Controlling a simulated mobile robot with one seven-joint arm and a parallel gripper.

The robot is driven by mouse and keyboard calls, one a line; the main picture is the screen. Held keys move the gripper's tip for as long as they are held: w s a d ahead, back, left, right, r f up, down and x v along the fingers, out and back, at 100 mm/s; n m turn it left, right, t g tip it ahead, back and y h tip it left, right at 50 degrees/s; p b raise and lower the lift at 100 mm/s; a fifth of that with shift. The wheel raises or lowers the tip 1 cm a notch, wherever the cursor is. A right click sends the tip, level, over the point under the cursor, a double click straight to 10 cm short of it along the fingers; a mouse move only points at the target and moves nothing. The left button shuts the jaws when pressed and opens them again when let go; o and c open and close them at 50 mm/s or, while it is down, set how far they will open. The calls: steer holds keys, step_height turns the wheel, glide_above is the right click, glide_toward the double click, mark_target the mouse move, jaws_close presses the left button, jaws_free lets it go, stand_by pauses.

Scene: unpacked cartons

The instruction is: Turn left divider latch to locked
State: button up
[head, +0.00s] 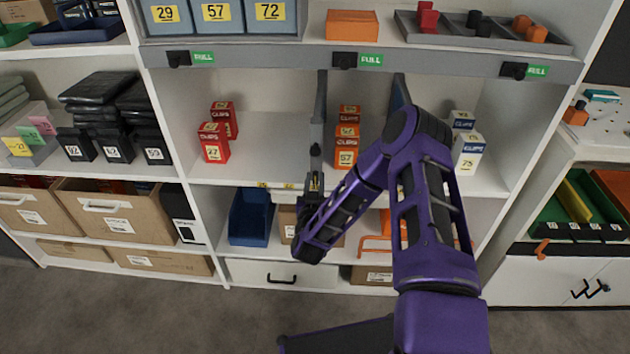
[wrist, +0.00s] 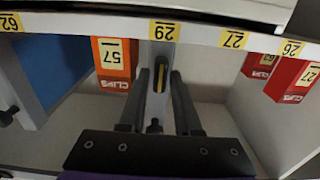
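The left divider (head: 317,135) is a grey upright panel on the middle shelf, between the red and orange clip boxes. Its front face also shows in the wrist view (wrist: 160,52). There, the latch (wrist: 160,78) is a dark upright piece with a yellow strip, lying along the divider. My gripper (wrist: 160,74) is open, with one finger on each side of the latch and visible gaps between. In the head view my gripper (head: 315,180) is in front of the divider's lower front. The latch is too small there to read its setting.
Orange clip boxes (head: 346,145) stand right of the divider and red ones (head: 214,142) left of it. A bluish right divider (head: 399,95) is partly behind my arm. A grey rail (head: 270,59) with black knobs runs above. A blue bin (head: 250,218) sits below.

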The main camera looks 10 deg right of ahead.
jaws_close()
steer(key=m, duration=0.7)
steer(key=shift+d+m, duration=0.1)
steer(key=shift+m, duration=0.2)
steer(key=m, duration=0.5)
steer(key=shift+s+d+f, duration=0.1)
steer(key=shift+f, duration=0.05)
steer(key=m, duration=0.5)
steer(key=shift+f, duration=0.1)
steer(key=shift+m, duration=0.3)
steer(key=shift+o, duration=1.8)
jaws_free()
